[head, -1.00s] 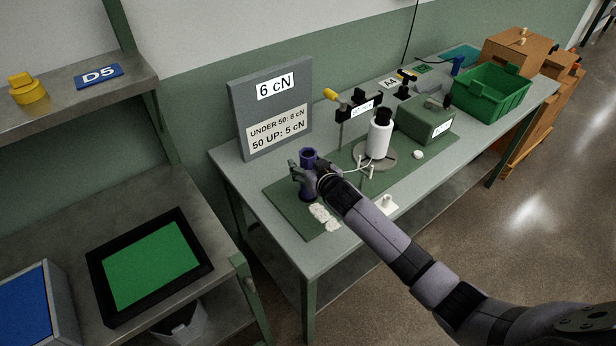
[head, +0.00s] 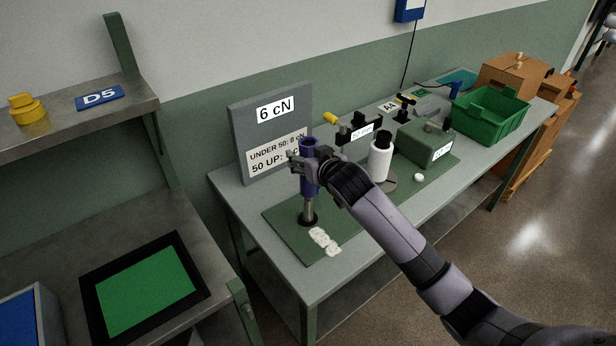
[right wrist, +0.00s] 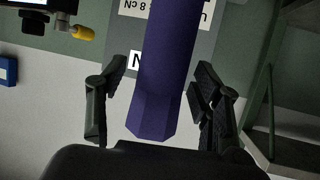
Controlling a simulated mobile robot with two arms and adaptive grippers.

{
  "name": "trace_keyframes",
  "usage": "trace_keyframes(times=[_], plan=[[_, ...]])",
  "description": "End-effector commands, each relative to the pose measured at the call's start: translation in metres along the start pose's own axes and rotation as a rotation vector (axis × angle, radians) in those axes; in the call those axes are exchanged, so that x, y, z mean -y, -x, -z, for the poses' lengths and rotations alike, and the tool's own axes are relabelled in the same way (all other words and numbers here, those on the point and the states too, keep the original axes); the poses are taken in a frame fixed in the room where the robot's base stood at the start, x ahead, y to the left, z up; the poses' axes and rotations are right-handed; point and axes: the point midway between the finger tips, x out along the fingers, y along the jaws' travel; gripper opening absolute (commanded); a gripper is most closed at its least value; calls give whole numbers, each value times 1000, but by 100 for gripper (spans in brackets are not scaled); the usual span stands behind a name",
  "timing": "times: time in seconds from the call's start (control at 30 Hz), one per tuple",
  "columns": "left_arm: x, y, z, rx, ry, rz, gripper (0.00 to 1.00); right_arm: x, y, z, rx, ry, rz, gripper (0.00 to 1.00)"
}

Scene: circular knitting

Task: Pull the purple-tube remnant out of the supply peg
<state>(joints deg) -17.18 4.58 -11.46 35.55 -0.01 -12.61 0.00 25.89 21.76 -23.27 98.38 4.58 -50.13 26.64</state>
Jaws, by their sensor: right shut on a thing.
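The purple tube (head: 309,178) stands upright over the supply peg (head: 309,208). The grey shaft and dark round foot of the peg show below its lower end. Whether the peg's top is still inside the tube I cannot tell. My right gripper (head: 306,160) is shut on the tube's upper part, its arm coming in from the lower right. In the right wrist view the tube (right wrist: 163,70) runs between the two fingers (right wrist: 155,105), with one end near the palm. My left gripper is not in view.
The peg stands on a green mat (head: 282,216). White scraps (head: 325,242) lie in front of it. A grey sign board (head: 240,140) stands close behind. A white cone (head: 380,160), a green machine box (head: 426,142) and a green crate (head: 490,112) are to the right.

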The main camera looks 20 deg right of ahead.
Motion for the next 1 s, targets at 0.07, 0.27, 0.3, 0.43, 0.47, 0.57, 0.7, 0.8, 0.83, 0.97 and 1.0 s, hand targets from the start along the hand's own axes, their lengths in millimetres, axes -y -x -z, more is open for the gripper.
trace_keyframes(times=[0.07,0.27,0.3,0.43,0.47,0.57,0.7,0.8,0.83,0.97,1.0], plan=[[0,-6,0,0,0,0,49,0,7,20,-9,0,1,30],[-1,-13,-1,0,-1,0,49,0,24,59,-7,0,1,30],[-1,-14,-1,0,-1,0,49,0,27,65,-6,0,1,30],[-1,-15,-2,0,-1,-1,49,0,32,78,-4,0,0,30],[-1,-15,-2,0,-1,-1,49,0,33,81,-2,1,0,30],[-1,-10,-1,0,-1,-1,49,0,37,89,-2,0,1,30],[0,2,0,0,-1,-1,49,0,41,99,-1,0,1,30],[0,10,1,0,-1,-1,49,0,43,104,0,-1,0,30],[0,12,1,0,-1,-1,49,0,44,106,0,-1,0,30],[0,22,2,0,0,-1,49,0,47,113,0,-1,0,30],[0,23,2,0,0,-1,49,0,47,114,0,-1,0,30]])
